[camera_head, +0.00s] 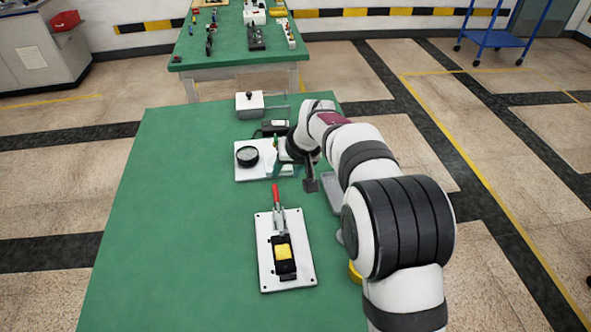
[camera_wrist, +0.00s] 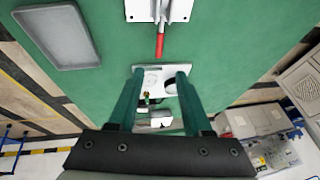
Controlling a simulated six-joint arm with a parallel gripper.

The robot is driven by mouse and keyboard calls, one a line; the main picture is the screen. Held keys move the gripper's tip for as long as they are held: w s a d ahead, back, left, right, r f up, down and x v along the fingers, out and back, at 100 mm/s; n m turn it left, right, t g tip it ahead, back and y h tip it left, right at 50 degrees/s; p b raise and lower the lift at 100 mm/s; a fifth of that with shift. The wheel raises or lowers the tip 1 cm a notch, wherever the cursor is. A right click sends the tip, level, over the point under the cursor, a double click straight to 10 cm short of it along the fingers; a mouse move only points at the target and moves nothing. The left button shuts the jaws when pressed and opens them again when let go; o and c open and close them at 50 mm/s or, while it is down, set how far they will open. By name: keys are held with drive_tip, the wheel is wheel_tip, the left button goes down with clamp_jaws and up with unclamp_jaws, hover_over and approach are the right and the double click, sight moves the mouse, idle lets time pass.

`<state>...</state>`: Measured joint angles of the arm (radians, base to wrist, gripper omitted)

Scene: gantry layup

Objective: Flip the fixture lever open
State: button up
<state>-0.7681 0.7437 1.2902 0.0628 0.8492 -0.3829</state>
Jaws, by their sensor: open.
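The fixture is a white plate (camera_head: 265,265) on the green table, with a black clamp body and a yellow block (camera_head: 284,252) on it. Its red lever handle (camera_head: 276,194) points away toward the back of the table. In the wrist view the red handle (camera_wrist: 160,46) hangs from the fixture plate (camera_wrist: 180,10) at the top edge. My gripper (camera_wrist: 160,72) has two teal fingers spread apart with nothing held between them. In the head view my gripper (camera_head: 277,158) is behind the handle, over the dial plate, clear of the lever and partly hidden by my arm.
A white plate with a black round dial (camera_head: 247,156) lies behind the fixture. A white box (camera_head: 249,104) stands farther back. A grey tray (camera_wrist: 62,38) lies beside the fixture, mostly behind my arm in the head view. The table's left side is clear.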

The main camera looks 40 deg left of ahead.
sight(276, 192)
drive_tip(key=x, duration=1.3)
drive_tip(key=shift+f, duration=0.15)
clamp_jaws()
idle(0.6)
